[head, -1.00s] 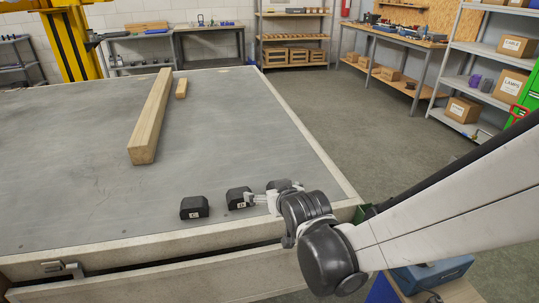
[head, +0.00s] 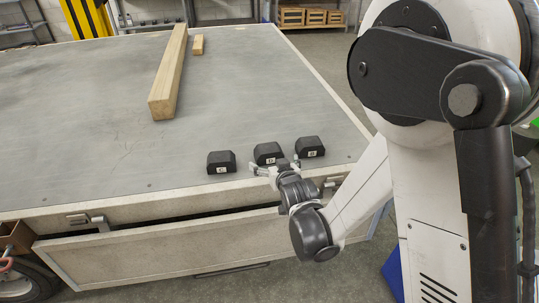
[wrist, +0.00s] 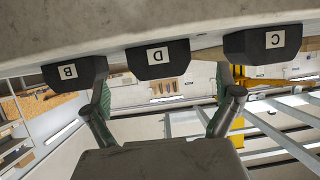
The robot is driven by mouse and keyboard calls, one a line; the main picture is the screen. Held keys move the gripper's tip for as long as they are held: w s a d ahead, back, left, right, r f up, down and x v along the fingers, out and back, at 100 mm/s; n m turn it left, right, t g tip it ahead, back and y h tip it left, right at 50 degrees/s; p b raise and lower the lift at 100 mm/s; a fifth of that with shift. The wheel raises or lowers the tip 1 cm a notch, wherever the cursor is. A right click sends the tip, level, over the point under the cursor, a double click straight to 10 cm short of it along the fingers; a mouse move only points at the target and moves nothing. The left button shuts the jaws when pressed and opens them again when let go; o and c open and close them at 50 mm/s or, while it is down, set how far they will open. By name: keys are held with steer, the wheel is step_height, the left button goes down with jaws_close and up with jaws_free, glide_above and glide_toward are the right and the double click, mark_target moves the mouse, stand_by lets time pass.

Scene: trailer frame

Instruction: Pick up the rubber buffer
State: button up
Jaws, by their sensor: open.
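Three black rubber buffers with white letter labels stand in a row near the front edge of the trailer deck (head: 120,150): C (head: 221,162) on the left, D (head: 268,153) in the middle, B (head: 309,147) on the right. My gripper (head: 275,166) is open and empty, just in front of D. The wrist view is upside down. There, buffer D (wrist: 157,60) shows between my two spread fingers, with buffer B (wrist: 72,73) to the left and buffer C (wrist: 262,48) to the right. I cannot tell whether a finger touches any buffer.
A long wooden beam (head: 170,75) and a short wood block (head: 198,44) lie farther back on the deck. The drop side (head: 160,255) of the trailer hangs below the front edge, with latches (head: 90,220) above it. The deck left of the buffers is clear.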

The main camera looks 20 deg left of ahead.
mark_target(270, 156)
steer(key=b+x, duration=0.1)
steer(key=x, duration=0.7)
steer(key=shift+w+r+b, duration=0.1)
steer(key=shift+w+b, duration=0.05)
steer(key=shift+b, duration=0.15)
steer(key=shift+r, duration=0.1)
steer(key=c, duration=1.4)
